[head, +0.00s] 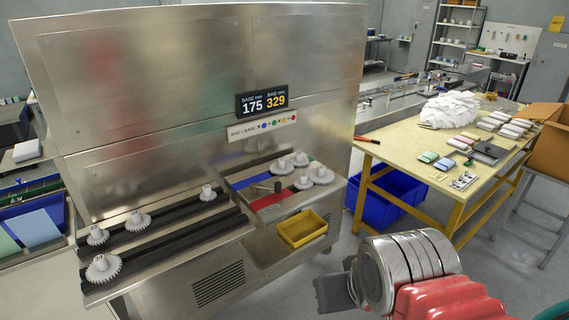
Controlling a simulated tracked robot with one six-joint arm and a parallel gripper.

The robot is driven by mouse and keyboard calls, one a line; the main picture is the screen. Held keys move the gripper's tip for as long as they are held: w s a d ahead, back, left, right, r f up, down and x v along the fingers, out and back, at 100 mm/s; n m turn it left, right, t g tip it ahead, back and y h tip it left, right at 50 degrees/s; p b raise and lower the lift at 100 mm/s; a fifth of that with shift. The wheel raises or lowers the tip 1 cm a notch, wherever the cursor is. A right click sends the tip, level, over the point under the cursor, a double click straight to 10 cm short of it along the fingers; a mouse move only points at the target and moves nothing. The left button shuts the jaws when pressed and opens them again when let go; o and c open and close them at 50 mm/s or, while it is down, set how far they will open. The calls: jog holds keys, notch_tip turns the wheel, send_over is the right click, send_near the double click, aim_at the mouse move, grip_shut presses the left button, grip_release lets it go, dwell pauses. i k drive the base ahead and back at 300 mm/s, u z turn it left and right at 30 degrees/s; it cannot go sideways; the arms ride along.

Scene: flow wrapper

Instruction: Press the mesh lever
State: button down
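A small dark knob on a short arm (277,187), which looks like the mesh lever, stands on the machine's shelf between a blue strip (249,182) and a red strip (271,199). White gears (303,182) sit beside it to the right. The label on it, if any, is too small to read. My gripper (330,294) shows as a dark grey end at the bottom middle, well below and right of the lever and apart from it. Its fingers cannot be made out clearly.
The steel machine (190,90) carries a display (262,101) reading 175 and 329. More white gears (103,268) sit on dark rails at left. A yellow bin (303,229) lies below the lever. A workbench (397,150) stands at right; floor shows between.

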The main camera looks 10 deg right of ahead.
aim_at(254, 187)
jog(key=u, duration=0.1)
jog(key=i, duration=0.75)
jog(key=u, duration=0.75)
jog(key=i, duration=0.7)
jog(key=u, duration=0.45)
